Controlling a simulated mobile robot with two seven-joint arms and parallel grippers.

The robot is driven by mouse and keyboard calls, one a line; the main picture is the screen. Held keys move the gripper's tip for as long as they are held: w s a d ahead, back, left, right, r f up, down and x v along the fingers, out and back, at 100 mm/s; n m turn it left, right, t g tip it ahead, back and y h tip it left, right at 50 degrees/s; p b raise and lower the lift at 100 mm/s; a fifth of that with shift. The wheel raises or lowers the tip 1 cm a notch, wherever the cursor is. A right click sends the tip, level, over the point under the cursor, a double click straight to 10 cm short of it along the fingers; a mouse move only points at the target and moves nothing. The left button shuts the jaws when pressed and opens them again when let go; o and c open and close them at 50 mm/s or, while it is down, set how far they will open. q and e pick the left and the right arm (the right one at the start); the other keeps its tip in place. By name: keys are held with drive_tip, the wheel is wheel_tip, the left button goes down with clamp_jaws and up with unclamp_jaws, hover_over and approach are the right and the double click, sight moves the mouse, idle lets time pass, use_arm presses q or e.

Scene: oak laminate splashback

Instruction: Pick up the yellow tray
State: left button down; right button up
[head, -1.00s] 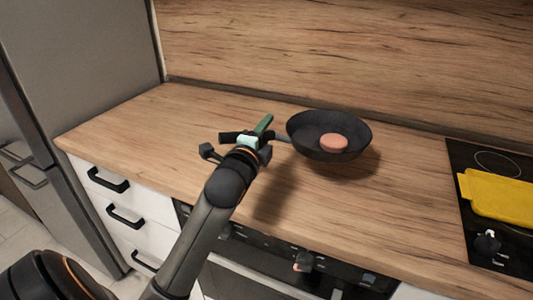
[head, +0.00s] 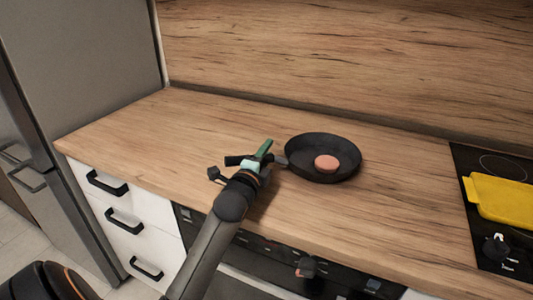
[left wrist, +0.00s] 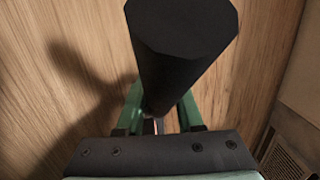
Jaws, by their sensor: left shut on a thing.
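The yellow tray (head: 500,198) lies on the black cooktop at the right edge of the head view, partly cut off by the frame. My left gripper (head: 268,155) is well to the left of it, shut on the handle of a black frying pan (head: 308,172). The pan sits low at the worktop, and a round pinkish-brown patty (head: 327,162) lies in it. In the left wrist view, the black pan handle (left wrist: 182,50) runs between the green fingers (left wrist: 160,118).
The black cooktop (head: 465,165) is at the right, under the tray. The wooden worktop (head: 400,190) between pan and cooktop is clear. A wooden splashback (head: 350,50) rises behind. A fridge (head: 80,60) stands at the left, with white drawers (head: 130,205) below the worktop.

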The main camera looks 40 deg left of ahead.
use_arm(q)
drive_tip(key=shift+r, duration=0.15)
drive_tip(key=c, duration=0.9)
unclamp_jaws()
drive_tip(key=shift+f, duration=0.25)
drive_tip(key=o, duration=0.4)
drive_tip(key=shift+c, duration=0.2)
